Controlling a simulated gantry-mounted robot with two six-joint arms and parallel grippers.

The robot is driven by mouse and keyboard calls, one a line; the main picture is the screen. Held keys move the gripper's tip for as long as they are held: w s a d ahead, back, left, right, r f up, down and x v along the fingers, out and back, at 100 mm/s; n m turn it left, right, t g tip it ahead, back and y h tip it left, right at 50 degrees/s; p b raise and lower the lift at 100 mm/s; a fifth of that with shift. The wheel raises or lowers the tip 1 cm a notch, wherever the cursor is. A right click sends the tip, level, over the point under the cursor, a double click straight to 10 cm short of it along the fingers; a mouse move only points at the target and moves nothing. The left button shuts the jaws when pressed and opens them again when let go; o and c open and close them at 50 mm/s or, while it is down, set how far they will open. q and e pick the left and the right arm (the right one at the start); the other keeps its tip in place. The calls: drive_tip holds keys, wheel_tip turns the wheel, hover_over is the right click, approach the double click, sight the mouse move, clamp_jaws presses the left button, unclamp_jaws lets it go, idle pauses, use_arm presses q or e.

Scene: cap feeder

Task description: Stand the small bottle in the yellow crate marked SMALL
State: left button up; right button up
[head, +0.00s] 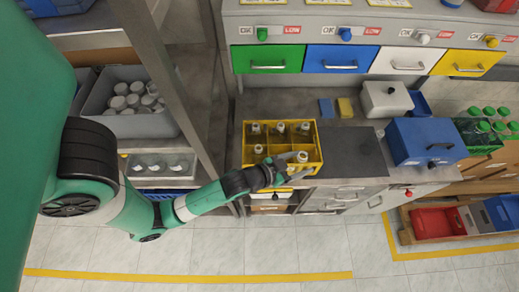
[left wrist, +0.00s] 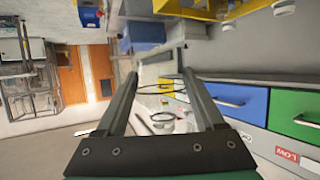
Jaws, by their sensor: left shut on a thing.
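The yellow crate (head: 322,152) stands on the grey counter in the head view, with several small clear bottles in its compartments. I cannot read its marking. My left gripper (head: 295,165) is at its front right corner. It is shut on a small bottle (head: 302,157) with a pale top, which looks upright. In the left wrist view the clear bottle (left wrist: 160,118) shows between the two fingers of the gripper (left wrist: 162,82), with dark rings on it. I cannot tell whether its base is inside a compartment or above it. My right gripper is not in view.
A dark mat (head: 356,153) lies right of the crate, and a blue box (head: 425,140) stands beyond it. Coloured drawers (head: 268,58) line the back above the counter. A metal shelf post (head: 178,75) stands left of the crate. A second crate (head: 478,148) holds green-capped bottles.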

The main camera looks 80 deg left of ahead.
use_arm(q)
drive_tip(key=s+a+n+g+y+p, duration=0.2)
drive_tip(key=a+n+y+p, duration=0.15)
drive_tip(key=a, duration=0.75)
wheel_tip(320, 180, down, 11)
drive_tip(key=b, duration=0.5)
drive_tip(key=shift+w+b, duration=0.15)
drive_tip(key=shift+b, duration=0.2)
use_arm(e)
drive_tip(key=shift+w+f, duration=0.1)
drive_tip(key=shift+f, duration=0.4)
use_arm(q)
drive_tip(key=shift+f, duration=0.15)
drive_tip(key=shift+f+b, duration=0.55)
drive_tip(key=shift+b, duration=0.2)
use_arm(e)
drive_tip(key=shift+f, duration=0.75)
use_arm(q)
drive_tip(key=o, duration=1)
drive_tip(key=shift+r, duration=0.1)
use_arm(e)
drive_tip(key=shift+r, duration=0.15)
